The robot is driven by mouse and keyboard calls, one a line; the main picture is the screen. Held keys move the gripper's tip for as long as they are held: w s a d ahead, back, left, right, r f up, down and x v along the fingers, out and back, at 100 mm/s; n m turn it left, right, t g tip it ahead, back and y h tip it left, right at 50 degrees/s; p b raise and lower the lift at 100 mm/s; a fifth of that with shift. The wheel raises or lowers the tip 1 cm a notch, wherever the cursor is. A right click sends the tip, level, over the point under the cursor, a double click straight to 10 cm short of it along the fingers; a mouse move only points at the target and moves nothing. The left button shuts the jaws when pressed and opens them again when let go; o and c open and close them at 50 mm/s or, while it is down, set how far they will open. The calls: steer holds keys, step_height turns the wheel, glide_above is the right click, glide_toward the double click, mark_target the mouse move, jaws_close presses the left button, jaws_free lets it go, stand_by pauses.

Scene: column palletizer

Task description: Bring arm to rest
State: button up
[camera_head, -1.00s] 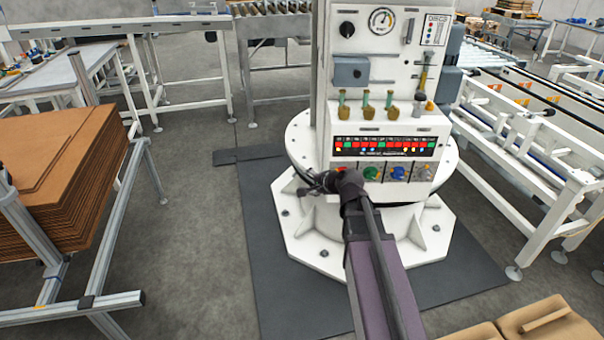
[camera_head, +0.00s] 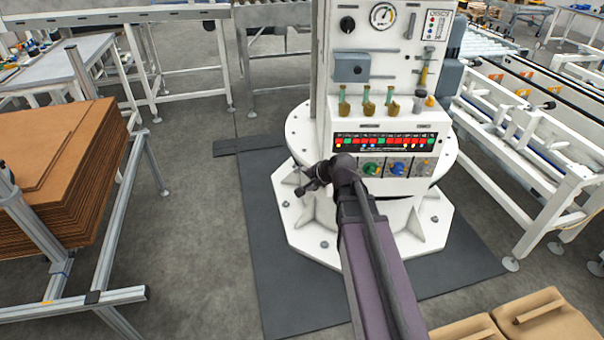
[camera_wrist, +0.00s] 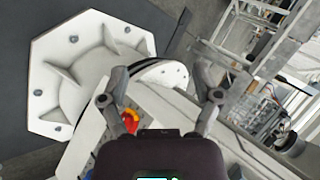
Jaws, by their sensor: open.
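My gripper (camera_head: 312,181) is at the end of my purple arm in the head view, in front of the white column machine (camera_head: 300,130) and left of its lower panel. In the wrist view my gripper (camera_wrist: 166,100) has its two fingers spread apart with nothing between them. A red and yellow knob (camera_wrist: 130,120) on the panel shows beside the left finger, and I cannot tell whether they touch. The row of lit buttons (camera_head: 384,143) and the green knob (camera_head: 371,168) show just right of the gripper in the head view.
A stack of brown cardboard (camera_head: 50,170) sits in a metal frame (camera_head: 120,297) on the left. White conveyor frames (camera_head: 520,180) stand on the right. Cardboard boxes (camera_head: 545,318) are at the lower right. Grey floor (camera_head: 200,240) is clear between the stack and the mat (camera_head: 275,270).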

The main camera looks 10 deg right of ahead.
steer(key=s+f+n+g+h, duration=0.25)
steer(key=s+n+g, duration=0.2)
steer(key=s, duration=0.35)
steer(key=s+f+n+g+h, duration=0.2)
steer(key=s+f+n+g, duration=0.1)
steer(key=s+n, duration=0.3)
step_height(320, 180, up, 12)
steer(key=s+p, duration=0.2)
steer(key=p, duration=1)
steer(key=shift+d+m+h, duration=0.35)
steer(key=shift+d, duration=0.1)
steer(key=shift+s+f, duration=0.15)
steer(key=shift+s, duration=0.1)
